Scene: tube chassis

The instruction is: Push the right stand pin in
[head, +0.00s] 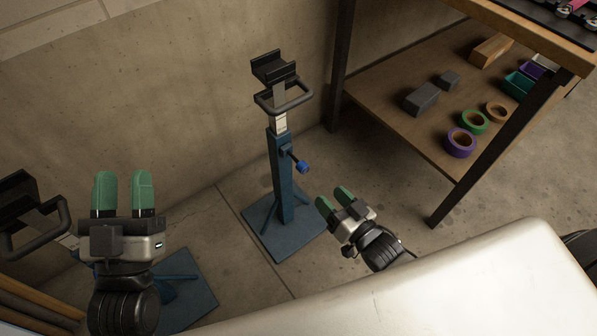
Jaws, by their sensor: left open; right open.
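The right stand (282,180) is a blue post on a square base, with a black cradle and loop handle on top. Its pin (302,166) has a blue knob and sticks out from the right side of the post. My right gripper (334,199) has green fingertips, is open and empty, and appears below and right of the pin, apart from it. My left gripper (123,178) is open and empty at the left, in front of the left stand (40,222). The left stand is partly hidden by my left gripper and arm.
A wooden shelf unit (400,115) stands at the right, with rolls of tape (461,142), grey blocks (421,97) and small bins on it. Its dark leg (468,185) comes down right of my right gripper. A concrete wall (170,90) is behind the stands. Bare floor lies between the stands.

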